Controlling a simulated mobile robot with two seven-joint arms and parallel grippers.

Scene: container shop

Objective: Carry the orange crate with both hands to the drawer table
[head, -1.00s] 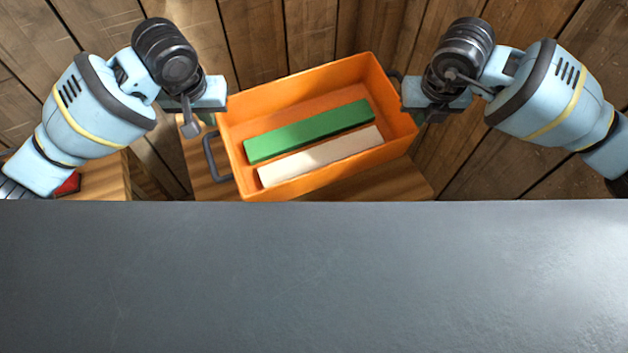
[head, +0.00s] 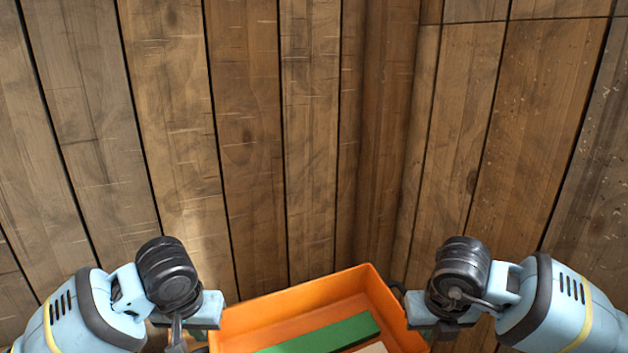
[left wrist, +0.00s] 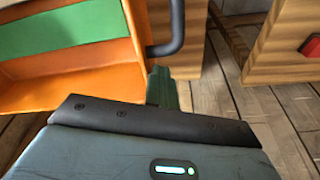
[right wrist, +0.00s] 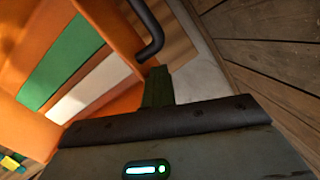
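The orange crate (head: 290,308) is at the bottom of the head view, cut off by the edge. A green block (head: 325,335) and a cream block (head: 372,348) lie in it. My left gripper (left wrist: 162,88) is shut and empty, its tip just short of the crate's dark left handle (left wrist: 178,30). My right gripper (right wrist: 158,86) is likewise shut and empty, its tip close to the other dark handle (right wrist: 150,25). Whether either tip touches a handle is unclear. I cannot surely pick out the drawer table.
Wooden plank walls (head: 250,130) meet in a corner behind the crate. In the left wrist view, wooden furniture with a red part (left wrist: 312,46) stands at the right, with plank floor (left wrist: 270,110) between. Small yellow and blue things (right wrist: 12,163) show at the right wrist view's lower left.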

